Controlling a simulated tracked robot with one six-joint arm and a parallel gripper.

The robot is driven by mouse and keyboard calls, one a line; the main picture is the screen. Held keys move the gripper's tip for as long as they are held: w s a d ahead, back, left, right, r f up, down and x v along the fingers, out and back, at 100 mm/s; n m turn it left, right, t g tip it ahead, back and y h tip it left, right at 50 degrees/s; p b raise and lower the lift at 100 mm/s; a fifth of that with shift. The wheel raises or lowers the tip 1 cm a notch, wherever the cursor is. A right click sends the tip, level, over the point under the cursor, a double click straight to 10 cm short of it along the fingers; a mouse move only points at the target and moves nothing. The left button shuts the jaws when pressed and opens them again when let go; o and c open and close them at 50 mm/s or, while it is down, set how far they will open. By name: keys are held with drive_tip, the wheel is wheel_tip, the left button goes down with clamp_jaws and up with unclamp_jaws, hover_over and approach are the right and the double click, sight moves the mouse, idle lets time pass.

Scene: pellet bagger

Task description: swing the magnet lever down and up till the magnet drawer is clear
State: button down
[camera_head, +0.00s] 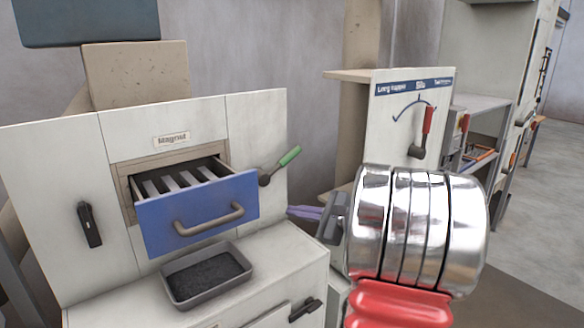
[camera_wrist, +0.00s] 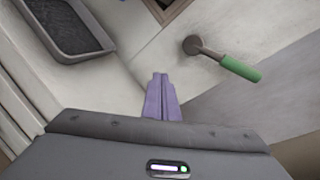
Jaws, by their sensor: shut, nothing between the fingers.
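The blue magnet drawer (camera_head: 196,216) stands pulled out of the white cabinet, below the Magnet label. Several grey bars (camera_head: 178,182) show inside it; I cannot tell whether anything clings to them. The magnet lever (camera_head: 281,165) has a green grip and sits right of the drawer, its grip pointing up and right. It also shows in the wrist view (camera_wrist: 222,59), at the upper right. My gripper (camera_head: 303,212) has purple fingers and is shut and empty, below and right of the lever, apart from it. In the wrist view my gripper (camera_wrist: 160,78) points at bare cabinet.
A grey tray (camera_head: 207,274) of dark granules sits on the ledge under the drawer. A black handle (camera_head: 89,224) is on the cabinet's left. A second panel with a red-gripped lever (camera_head: 424,132) stands right, behind my arm. Shelving stands farther right.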

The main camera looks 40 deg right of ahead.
drive_tip(key=s+d+r+m+t+h, duration=0.1)
drive_tip(key=d+r+m+h, duration=0.1)
drive_tip(key=d, duration=0.3)
drive_tip(key=s+d+r+m+t+h, duration=0.1)
drive_tip(key=d+r+m+t+h, duration=0.1)
drive_tip(key=d, duration=0.4)
drive_tip(key=shift+s+d+m, duration=0.15)
drive_tip(key=shift+m, duration=0.35)
drive_tip(key=w+r, duration=0.4)
drive_tip(key=w, duration=0.7)
drive_tip(key=shift+a, duration=0.45)
drive_tip(key=shift+a, duration=0.1)
drive_tip(key=shift+s+d, duration=0.1)
drive_tip(key=shift+d, duration=0.1)
